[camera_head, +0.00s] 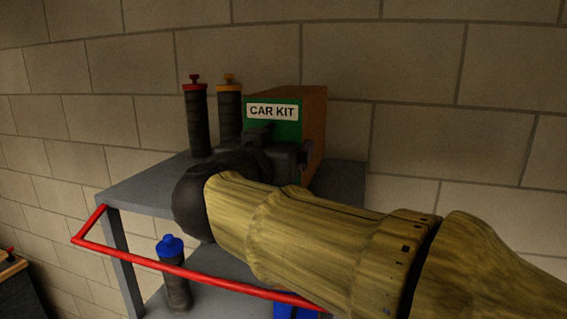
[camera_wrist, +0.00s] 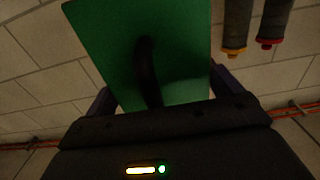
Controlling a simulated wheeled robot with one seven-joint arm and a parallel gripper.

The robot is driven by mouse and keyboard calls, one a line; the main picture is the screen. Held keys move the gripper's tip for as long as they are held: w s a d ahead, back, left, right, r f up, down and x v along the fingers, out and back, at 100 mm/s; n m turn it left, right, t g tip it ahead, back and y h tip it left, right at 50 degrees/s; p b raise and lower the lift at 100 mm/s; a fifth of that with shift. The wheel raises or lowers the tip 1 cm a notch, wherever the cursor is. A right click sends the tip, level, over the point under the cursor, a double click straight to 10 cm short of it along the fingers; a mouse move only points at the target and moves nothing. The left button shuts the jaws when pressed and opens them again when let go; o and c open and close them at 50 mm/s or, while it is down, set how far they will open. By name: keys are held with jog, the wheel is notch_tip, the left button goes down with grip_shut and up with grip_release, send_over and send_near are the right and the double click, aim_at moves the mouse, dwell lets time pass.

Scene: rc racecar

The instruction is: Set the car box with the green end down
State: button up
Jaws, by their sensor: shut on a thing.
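The car box (camera_head: 315,110) has brown sides and a green end with a white "CAR KIT" label. It is at the upper shelf of a cart, and its green end faces out toward me, not down. My gripper (camera_wrist: 164,92) has a dark finger on each side of the box and is shut on it. The green end (camera_wrist: 185,45) fills the middle of the wrist view, with a dark curved strap or handle on it. My gripper and arm hide the lower part of the box in the head view, so I cannot tell whether it touches the shelf.
The grey upper shelf (camera_head: 140,188) has bare room at its left. A red-capped bottle (camera_head: 196,120) and a yellow-capped bottle (camera_head: 229,112) stand just left of the box. A red rail (camera_head: 180,270) runs along the front. A blue-capped bottle (camera_head: 173,275) stands below. A block wall is behind.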

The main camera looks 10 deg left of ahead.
jog(key=shift+f, duration=1.55)
jog(key=shift+w, duration=0.1)
jog(key=shift+f, duration=0.15)
jog(key=o, duration=0.9)
jog(key=shift+c, duration=0.2)
jog(key=shift+r, duration=0.2)
